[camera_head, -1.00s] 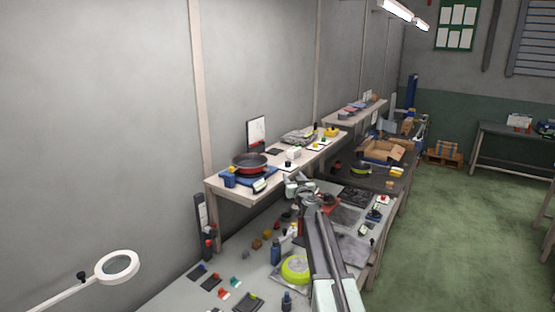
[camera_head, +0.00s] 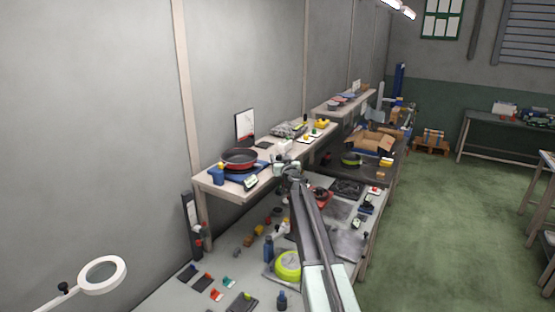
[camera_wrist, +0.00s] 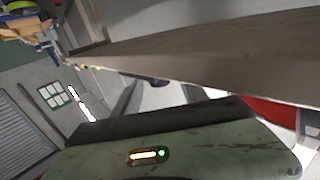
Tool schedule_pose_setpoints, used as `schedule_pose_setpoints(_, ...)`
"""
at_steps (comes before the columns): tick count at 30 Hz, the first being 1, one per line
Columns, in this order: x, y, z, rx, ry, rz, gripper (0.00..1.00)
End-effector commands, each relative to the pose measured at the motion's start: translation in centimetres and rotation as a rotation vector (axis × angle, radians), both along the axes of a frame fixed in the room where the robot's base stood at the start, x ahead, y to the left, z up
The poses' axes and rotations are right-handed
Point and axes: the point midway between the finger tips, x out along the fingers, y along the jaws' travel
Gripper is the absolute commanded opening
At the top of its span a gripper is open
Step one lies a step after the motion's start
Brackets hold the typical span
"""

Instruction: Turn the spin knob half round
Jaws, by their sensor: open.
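My gripper (camera_head: 288,171) is at the end of my outstretched arm in the head view, by the front edge of the wall shelf (camera_head: 215,188). It is open, and I see nothing held in it. I cannot pick out the spin knob for certain. Small boards with coloured parts (camera_head: 311,138) stand on the shelf, just beyond my gripper, too small to read. In the wrist view a long pale shelf or board edge (camera_wrist: 200,62) crosses close in front, and my fingertips are not clear there.
The workbench (camera_head: 205,262) below is crowded, with a lime-green round item (camera_head: 288,266) and bottles. An open cardboard box (camera_head: 370,142) stands further back. Green floor is free at right.

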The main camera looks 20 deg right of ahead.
Motion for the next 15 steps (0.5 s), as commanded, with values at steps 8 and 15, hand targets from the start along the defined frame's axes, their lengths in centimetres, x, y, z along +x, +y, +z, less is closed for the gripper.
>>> schedule_pose_setpoints(8,0.14,0.08,0.00,0.000,0.000,0.001,0.36)
schedule_pose_setpoints(15,0.14,0.15,-0.01,0.000,0.000,-0.001,0.00)
